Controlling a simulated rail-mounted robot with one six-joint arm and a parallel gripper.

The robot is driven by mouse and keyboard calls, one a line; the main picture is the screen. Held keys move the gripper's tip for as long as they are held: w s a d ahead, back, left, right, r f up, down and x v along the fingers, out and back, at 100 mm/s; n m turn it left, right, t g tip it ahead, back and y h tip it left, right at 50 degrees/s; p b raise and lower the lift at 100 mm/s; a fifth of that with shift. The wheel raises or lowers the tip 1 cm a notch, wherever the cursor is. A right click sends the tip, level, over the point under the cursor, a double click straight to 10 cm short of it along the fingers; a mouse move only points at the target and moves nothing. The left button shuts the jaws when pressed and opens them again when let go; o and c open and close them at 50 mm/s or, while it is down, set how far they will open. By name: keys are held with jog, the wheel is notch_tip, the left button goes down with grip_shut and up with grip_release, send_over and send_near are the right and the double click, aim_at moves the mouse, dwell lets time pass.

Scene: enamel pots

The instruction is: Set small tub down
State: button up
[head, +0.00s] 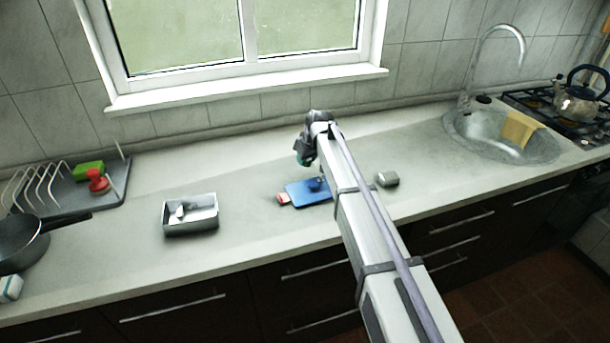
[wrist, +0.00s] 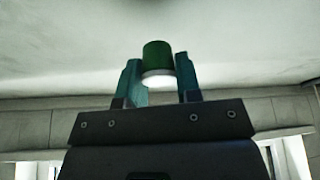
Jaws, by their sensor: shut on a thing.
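The small tub (wrist: 158,54), a dark green cylinder with a white end, shows in the wrist view between the two teal fingers. My gripper (wrist: 158,66) is shut on it. In the head view my gripper (head: 303,157) is over the back part of the counter, behind a blue mat (head: 300,192). The tub cannot be made out there. Whether the tub touches the counter cannot be told from these views.
A small dark thing and a pink block (head: 283,199) are at the blue mat. A grey block (head: 388,179) stands to the right, a metal tray (head: 190,226) to the left. A pan (head: 22,243) and dish rack (head: 60,190) are far left, the sink (head: 490,136) right. Counter between tray and mat is clear.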

aim_at(307, 165)
jog(key=shift+f+b, duration=1.9)
jog(key=shift+f, duration=0.05)
jog(key=shift+c, duration=0.3)
jog(key=o, duration=1)
jog(key=shift+r, duration=0.1)
jog(key=shift+r+p, duration=0.25)
jog(key=shift+p, duration=0.1)
jog(key=p+v, duration=1.1)
jog(key=v, duration=0.1)
jog(key=shift+a+f, duration=0.1)
jog(key=shift+s, duration=0.1)
